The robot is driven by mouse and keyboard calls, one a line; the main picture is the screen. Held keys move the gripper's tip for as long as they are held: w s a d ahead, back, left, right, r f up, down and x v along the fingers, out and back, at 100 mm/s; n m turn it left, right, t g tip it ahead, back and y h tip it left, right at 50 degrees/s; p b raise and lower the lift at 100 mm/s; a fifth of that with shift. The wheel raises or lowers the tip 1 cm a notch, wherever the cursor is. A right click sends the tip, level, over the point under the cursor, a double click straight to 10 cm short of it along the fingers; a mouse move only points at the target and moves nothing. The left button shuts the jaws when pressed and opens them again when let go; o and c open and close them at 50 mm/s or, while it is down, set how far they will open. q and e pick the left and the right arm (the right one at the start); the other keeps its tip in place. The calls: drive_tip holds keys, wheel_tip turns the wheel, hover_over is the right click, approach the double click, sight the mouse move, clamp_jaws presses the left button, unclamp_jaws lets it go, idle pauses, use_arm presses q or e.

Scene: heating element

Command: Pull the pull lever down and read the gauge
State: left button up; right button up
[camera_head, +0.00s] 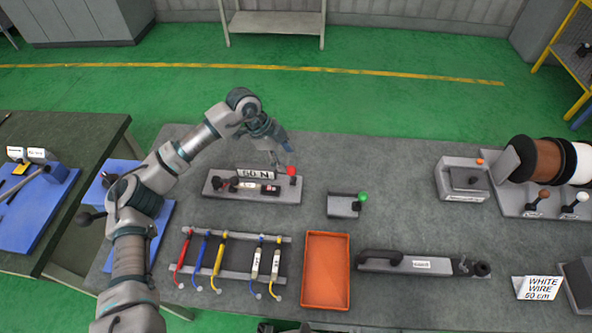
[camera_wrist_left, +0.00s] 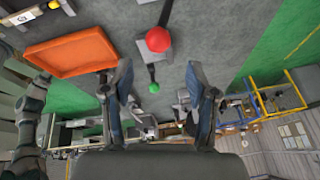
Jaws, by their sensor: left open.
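A grey device (camera_head: 222,195) with a "60 N" sign (camera_head: 256,173) stands on the table. A small gauge-like cylinder (camera_head: 250,186) lies on it, its reading too small to make out. A lever with a red knob (camera_head: 291,170) rises at its right end; the red knob also shows in the left wrist view (camera_wrist_left: 158,39). My left gripper (camera_head: 279,158) is open, just behind and above the red knob, apart from it. In the left wrist view its fingers (camera_wrist_left: 157,70) are spread and empty, with the knob ahead of the gap. My right gripper is not seen.
A small block with a green-knobbed lever (camera_head: 362,197) stands to the right. An orange tray (camera_head: 326,271), a rack of coloured tools (camera_head: 187,269) and a long grey fixture (camera_head: 410,263) lie nearer. Wire spools (camera_head: 537,158) stand far right. Bare table surrounds the green-knobbed block.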

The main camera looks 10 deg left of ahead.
sight(290, 170)
use_arm(q)
drive_tip(key=f, duration=0.6)
drive_tip(key=shift+w+d+f, duration=0.15)
drive_tip(key=shift+w+f, duration=0.05)
drive_tip(key=shift+f, duration=0.2)
drive_tip(key=shift+d+f, duration=0.15)
drive_tip(key=shift+d, duration=1.1)
drive_tip(key=c, duration=0.3)
drive_tip(key=shift+a, duration=0.55)
drive_tip(key=c, duration=0.8)
drive_tip(key=shift+w+a, duration=0.1)
drive_tip(key=shift+a, duration=0.05)
clamp_jaws()
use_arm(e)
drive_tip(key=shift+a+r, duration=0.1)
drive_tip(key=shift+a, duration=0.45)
